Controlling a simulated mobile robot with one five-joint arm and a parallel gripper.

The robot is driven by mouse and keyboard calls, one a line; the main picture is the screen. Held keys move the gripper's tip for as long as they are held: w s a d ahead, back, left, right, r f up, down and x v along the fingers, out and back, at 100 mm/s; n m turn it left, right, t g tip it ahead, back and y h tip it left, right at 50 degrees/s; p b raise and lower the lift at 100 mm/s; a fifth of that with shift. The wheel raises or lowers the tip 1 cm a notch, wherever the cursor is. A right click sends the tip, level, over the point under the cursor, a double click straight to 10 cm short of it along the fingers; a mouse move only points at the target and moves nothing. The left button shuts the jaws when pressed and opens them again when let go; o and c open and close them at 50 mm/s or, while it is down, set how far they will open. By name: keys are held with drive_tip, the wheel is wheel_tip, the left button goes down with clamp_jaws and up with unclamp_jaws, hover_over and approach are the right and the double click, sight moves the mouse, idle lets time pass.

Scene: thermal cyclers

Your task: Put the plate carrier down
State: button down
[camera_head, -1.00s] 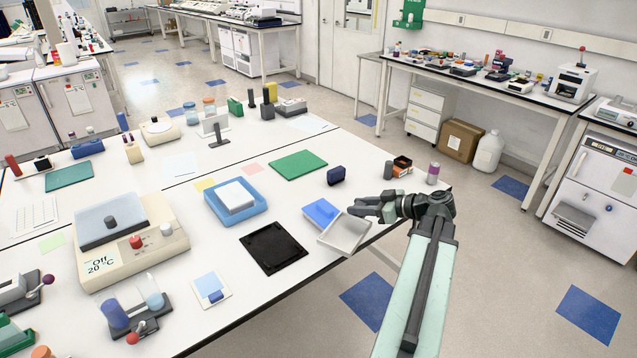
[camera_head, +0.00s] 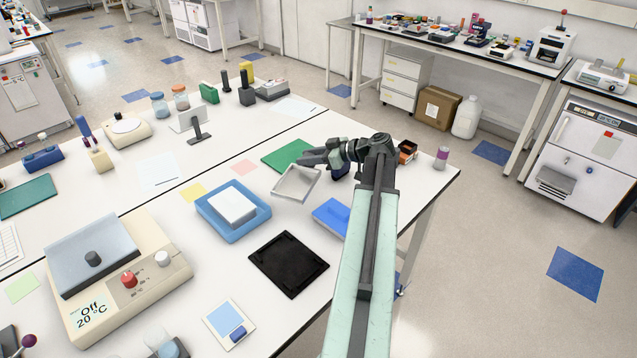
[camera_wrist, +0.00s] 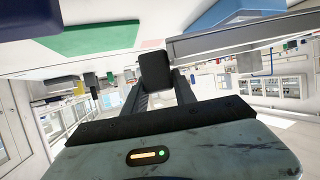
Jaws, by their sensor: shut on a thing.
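The plate carrier (camera_head: 296,184) is a shallow light grey tray with a raised rim. My gripper (camera_head: 312,158) is shut on its far edge, and the carrier shows in front of the green mat (camera_head: 283,153) in the head view. It appears raised off the white bench; the gap beneath it is hard to judge. In the wrist view, my gripper (camera_wrist: 157,80) has a dark block between its fingers, and the carrier's grey side (camera_wrist: 240,45) stretches right from there. The carrier's inside is bare in the head view.
A blue tray with a white block (camera_head: 232,207) stands left of the carrier. A black square plate (camera_head: 288,264) lies in front, and a blue flat piece (camera_head: 331,216) lies to the right, partly behind my arm. Bare bench shows between these things.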

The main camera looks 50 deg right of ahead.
wheel_tip(320, 180, down, 10)
drive_tip(key=b, duration=0.8)
drive_tip(key=shift+d+r, duration=0.1)
drive_tip(key=shift+r, duration=0.35)
drive_tip(key=shift+f, duration=0.2)
drive_tip(key=c, duration=1)
unclamp_jaws()
